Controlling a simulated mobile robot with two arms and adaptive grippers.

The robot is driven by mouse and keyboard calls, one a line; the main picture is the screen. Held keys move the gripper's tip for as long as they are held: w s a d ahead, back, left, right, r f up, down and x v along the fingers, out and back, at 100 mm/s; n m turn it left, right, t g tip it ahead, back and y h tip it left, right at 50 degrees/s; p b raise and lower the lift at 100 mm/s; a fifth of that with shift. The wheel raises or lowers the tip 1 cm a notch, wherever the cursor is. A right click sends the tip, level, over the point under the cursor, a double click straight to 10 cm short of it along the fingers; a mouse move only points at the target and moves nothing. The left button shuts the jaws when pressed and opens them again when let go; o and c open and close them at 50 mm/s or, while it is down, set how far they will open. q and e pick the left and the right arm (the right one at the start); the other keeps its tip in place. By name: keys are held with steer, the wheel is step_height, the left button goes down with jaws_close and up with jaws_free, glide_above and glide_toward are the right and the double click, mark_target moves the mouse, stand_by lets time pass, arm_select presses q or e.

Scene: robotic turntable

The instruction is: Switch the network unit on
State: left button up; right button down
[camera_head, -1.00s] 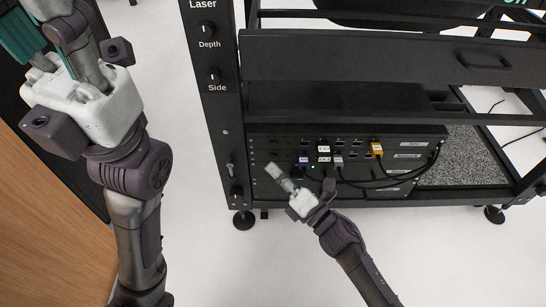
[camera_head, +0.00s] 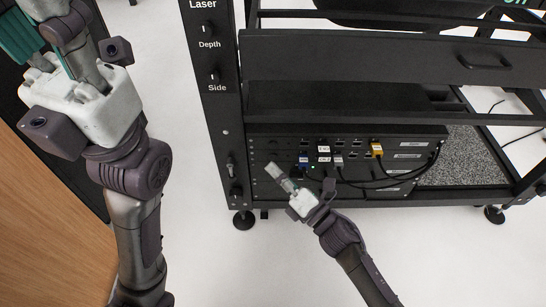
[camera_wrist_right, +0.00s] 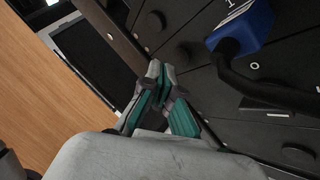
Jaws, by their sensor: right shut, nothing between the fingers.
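A stack of black rack units (camera_head: 400,143) with labels and cables sits on the rack's lower shelf; I cannot tell which one is the network unit. My right gripper (camera_head: 274,168) is shut and empty in front of the stack's lower left part. In the right wrist view its fingertips (camera_wrist_right: 160,72) are together close to a dark front panel (camera_wrist_right: 205,85) with round dark knobs (camera_wrist_right: 187,54). I cannot tell whether they touch it. My left gripper (camera_head: 48,40) is at the upper left, fingers apart, away from the rack.
A blue plug (camera_wrist_right: 240,30) with a thick black cable is just right of my right fingertips. A yellow plug (camera_head: 376,149) is further right. The rack's left post (camera_head: 218,105) carries Depth and Side knobs. A wooden panel (camera_head: 45,215) stands at left. The pale floor in front is clear.

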steer(key=shift+w, duration=0.15)
steer(key=shift+w, duration=0.25)
steer(key=shift+w, duration=0.4)
stand_by(0.5)
steer(key=shift+s, duration=0.85)
steer(key=shift+s, duration=0.1)
